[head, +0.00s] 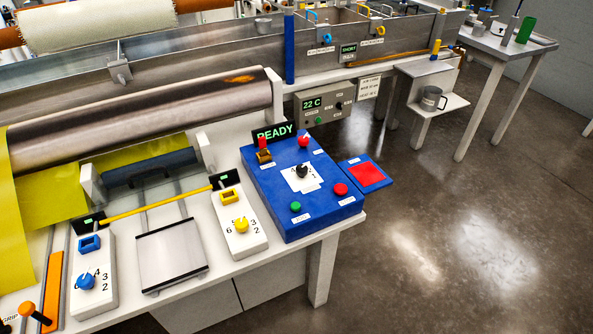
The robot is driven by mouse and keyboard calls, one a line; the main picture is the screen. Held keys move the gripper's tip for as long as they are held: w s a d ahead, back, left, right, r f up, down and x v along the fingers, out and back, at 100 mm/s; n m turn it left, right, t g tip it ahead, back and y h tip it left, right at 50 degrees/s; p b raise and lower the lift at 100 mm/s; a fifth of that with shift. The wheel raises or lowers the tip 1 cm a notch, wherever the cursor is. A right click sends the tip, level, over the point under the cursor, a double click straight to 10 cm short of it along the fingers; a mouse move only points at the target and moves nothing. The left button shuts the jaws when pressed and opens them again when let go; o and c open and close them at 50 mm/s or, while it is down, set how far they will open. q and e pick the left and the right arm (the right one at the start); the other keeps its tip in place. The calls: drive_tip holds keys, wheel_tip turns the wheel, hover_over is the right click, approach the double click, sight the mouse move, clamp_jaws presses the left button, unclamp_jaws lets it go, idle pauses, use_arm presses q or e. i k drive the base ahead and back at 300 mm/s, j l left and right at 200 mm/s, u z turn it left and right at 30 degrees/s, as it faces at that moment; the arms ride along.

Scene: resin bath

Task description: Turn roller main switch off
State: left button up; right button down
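A blue control box (285,218) sits at the right end of the white table. A green READY display (273,132) stands at its back edge. Near it are a red-tipped lever switch in a brass-coloured base (264,150) and a red-and-white knob (303,141). A black dial (301,171) sits on a white numbered plate in the middle. A green button (295,207) and a red button (340,189) are at the front. The labels are too small to read, so I cannot tell which control is the roller main switch. Neither gripper is in view.
White boxes with a yellow knob (241,225) and a blue knob (86,282) stand left of the control box. A red pad on a blue plate (366,174) juts out at its right. A metal roller (150,125) lies behind. The floor at right is clear.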

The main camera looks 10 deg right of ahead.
sight(303, 140)
drive_tip(key=l+u, duration=0.1)
drive_tip(key=u, duration=0.25)
drive_tip(key=l+u, duration=0.15)
drive_tip(key=u, duration=0.2)
drive_tip(key=l+u, duration=0.1)
drive_tip(key=u, duration=0.25)
drive_tip(key=l+u, duration=0.2)
drive_tip(key=l, duration=0.35)
drive_tip(key=k+l+u, duration=0.1)
drive_tip(key=l+u, duration=0.15)
drive_tip(key=l, duration=0.3)
drive_tip(key=k+l+u, duration=0.2)
drive_tip(key=l, duration=0.35)
drive_tip(key=i, duration=0.05)
